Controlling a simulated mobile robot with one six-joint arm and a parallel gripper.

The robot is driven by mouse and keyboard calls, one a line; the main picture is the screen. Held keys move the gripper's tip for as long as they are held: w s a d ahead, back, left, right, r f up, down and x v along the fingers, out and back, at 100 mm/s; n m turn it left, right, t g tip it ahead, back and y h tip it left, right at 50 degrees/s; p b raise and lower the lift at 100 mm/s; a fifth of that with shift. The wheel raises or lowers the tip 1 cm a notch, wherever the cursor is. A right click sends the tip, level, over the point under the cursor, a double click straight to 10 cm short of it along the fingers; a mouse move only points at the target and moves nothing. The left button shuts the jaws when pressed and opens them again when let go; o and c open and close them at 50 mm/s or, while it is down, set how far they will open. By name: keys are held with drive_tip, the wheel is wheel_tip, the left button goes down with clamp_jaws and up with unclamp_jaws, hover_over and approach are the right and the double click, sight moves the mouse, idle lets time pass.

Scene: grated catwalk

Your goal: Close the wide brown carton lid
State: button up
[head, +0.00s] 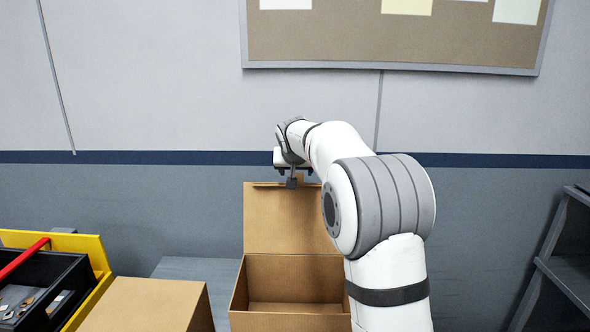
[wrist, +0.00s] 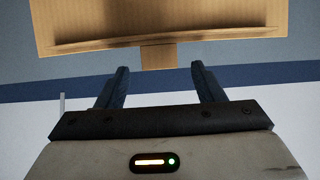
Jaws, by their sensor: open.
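The wide brown carton (head: 294,292) stands open in the head view, and its inside looks empty. Its lid (head: 285,222) stands upright at the back, and my arm hides part of its right side. My gripper (head: 291,182) is at the lid's top edge. In the wrist view the lid (wrist: 160,20) fills the top, with a small tab (wrist: 158,57) sticking out from its edge. My open gripper (wrist: 160,75) has its two dark fingertips on either side of the tab, close to it. I cannot tell whether they touch the lid.
A closed brown box (head: 145,304) stands left of the carton. Further left is a black toolbox (head: 40,290) with a yellow lid and red handle. A grey shelf (head: 570,250) is at the right. A wall with a pinboard (head: 400,45) is behind.

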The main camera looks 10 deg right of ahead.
drive_tip(key=shift+p+x, duration=0.35)
drive_tip(key=shift+x, duration=1.1)
drive_tip(key=shift+c, duration=0.3)
